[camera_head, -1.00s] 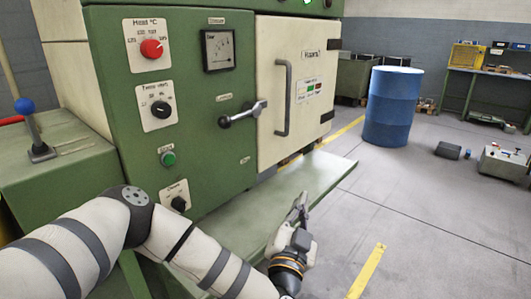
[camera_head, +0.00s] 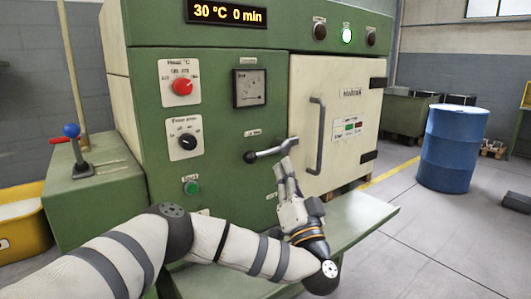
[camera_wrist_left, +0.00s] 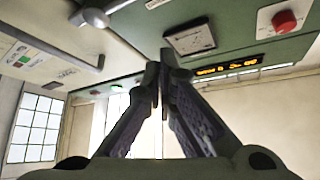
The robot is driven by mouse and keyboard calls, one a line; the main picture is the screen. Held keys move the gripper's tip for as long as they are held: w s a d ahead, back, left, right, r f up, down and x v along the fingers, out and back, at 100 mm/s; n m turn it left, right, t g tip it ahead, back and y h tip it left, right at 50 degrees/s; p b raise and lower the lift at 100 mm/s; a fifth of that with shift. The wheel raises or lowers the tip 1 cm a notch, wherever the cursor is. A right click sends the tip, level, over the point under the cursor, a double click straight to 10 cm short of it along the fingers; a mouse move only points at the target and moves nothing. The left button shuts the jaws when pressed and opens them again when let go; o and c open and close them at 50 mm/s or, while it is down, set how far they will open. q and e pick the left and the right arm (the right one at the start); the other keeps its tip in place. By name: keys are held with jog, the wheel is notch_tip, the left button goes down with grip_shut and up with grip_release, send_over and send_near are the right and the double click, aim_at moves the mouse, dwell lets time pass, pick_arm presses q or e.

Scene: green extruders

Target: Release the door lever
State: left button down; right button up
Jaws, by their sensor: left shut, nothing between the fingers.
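The door lever (camera_head: 270,150) is a metal handle with a dark knob at its left end, on the green front panel just left of the cream door (camera_head: 345,105). It slants slightly up to the right. My left gripper (camera_head: 287,168) is just below the lever's right end, fingers pointing up. Its fingertips look close to the lever; I cannot tell whether they touch. In the left wrist view the fingers (camera_wrist_left: 165,62) are together with nothing between them, and the lever (camera_wrist_left: 92,16) shows at the top left. The door looks closed. My right gripper is not visible.
A vertical door handle (camera_head: 317,135) stands right of the lever. Red (camera_head: 182,87) and black (camera_head: 187,142) knobs and a gauge (camera_head: 250,88) are on the panel. A green shelf (camera_head: 350,220) juts out below the door. A blue barrel (camera_head: 452,150) stands on the floor to the right.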

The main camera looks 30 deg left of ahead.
aim_at(265, 152)
pick_arm(q)
jog(key=w+a+b, duration=0.1)
jog(key=a, duration=0.1)
jog(key=w+a+r+b, duration=0.1)
jog(key=a, duration=0.2)
jog(key=w+a+r+b, duration=0.1)
jog(key=w+a, duration=0.1)
jog(key=shift+a, duration=0.4)
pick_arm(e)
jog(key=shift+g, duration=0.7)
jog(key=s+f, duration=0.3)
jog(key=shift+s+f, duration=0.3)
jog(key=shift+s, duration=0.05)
pick_arm(q)
jog(key=shift+f, duration=0.1)
